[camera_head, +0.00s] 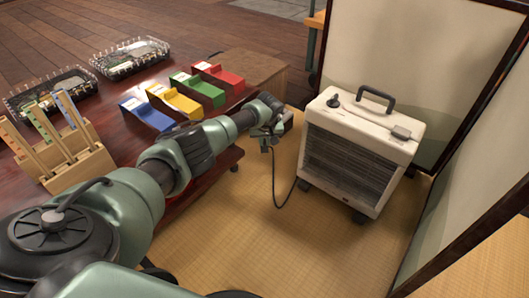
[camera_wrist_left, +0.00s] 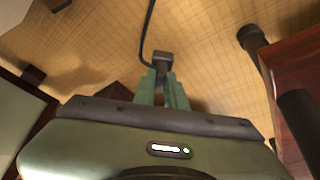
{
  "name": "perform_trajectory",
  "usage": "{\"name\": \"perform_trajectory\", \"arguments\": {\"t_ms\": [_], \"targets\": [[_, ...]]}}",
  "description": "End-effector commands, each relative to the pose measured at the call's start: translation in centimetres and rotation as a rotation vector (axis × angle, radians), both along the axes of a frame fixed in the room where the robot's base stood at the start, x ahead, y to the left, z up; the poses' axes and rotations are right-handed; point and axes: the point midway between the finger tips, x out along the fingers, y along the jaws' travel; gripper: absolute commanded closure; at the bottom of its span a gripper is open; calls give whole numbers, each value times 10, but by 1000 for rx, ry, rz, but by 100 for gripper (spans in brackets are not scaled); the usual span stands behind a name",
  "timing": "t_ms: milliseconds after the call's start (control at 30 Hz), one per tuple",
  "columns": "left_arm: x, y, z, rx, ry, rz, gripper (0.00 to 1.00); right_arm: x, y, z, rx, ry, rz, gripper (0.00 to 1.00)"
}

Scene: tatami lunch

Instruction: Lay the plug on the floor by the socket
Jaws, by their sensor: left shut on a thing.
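My left gripper (camera_head: 268,142) reaches out past the low table, over the tatami floor. In the left wrist view its green fingers (camera_wrist_left: 163,88) are shut on the dark plug (camera_wrist_left: 163,58), which sticks out beyond the fingertips. A black cord (camera_wrist_left: 147,28) runs away from the plug. In the head view the cord (camera_head: 275,190) hangs from the gripper, bends low by the floor and rises to the cream heater (camera_head: 358,150). The plug looks held above the mat; its exact height is unclear. I cannot make out the socket. My right gripper is not in view.
The dark red table (camera_head: 110,115) at left bears coloured boxes (camera_head: 181,100), a wooden rack (camera_head: 80,165) and two trays (camera_head: 130,57). Folding screens (camera_head: 425,60) stand behind and right of the heater. Tatami (camera_head: 300,255) in front is clear.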

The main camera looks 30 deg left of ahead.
Motion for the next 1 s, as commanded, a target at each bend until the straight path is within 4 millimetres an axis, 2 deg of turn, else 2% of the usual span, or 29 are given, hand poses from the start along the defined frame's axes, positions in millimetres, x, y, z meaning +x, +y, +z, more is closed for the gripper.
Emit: {"name": "perform_trajectory", "arguments": {"t_ms": [267, 667, 700, 767, 1000], "targets": [[-1, -1, -35, 0, 1, -1, 100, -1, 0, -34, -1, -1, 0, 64], [-1, 0, -36, 1, 2, 0, 100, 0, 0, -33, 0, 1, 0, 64], [-1, 0, -37, 0, 2, -1, 82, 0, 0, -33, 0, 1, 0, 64], [-1, 0, -36, 0, 2, -1, 66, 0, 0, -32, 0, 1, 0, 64], [-1, 0, -37, 0, 2, -1, 66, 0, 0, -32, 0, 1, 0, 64]]}}
